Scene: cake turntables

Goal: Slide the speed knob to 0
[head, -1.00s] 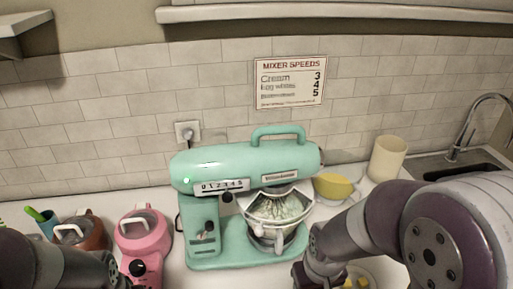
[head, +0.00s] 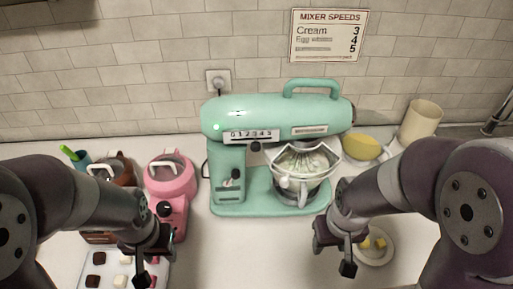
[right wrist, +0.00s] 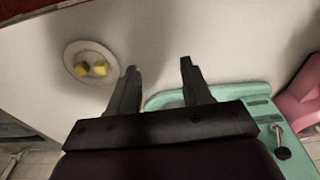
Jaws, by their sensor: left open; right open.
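The teal mixer (head: 275,115) stands upright on the counter, its bowl (head: 303,185) under the head. A white speed scale (head: 250,136), numbered 0 to 5, is on the head's front left. A small dark speed knob (head: 255,146) sits just below the scale, right of its middle, around the 3; the exact mark is too small to tell. My left gripper (head: 144,268) is open, low in front of the pink appliance. My right gripper (head: 346,262) is open and empty, low to the right of the mixer; its two fingers (right wrist: 160,70) show apart in the right wrist view. Neither touches the mixer.
A dark lever (head: 235,178) is on the mixer's column. A pink appliance (head: 172,180) stands left. A plate with yellow cubes (head: 375,258) is beside my right gripper, and a yellow bowl (head: 361,147) behind. A tray of small cubes lies front left. Counter before the mixer is clear.

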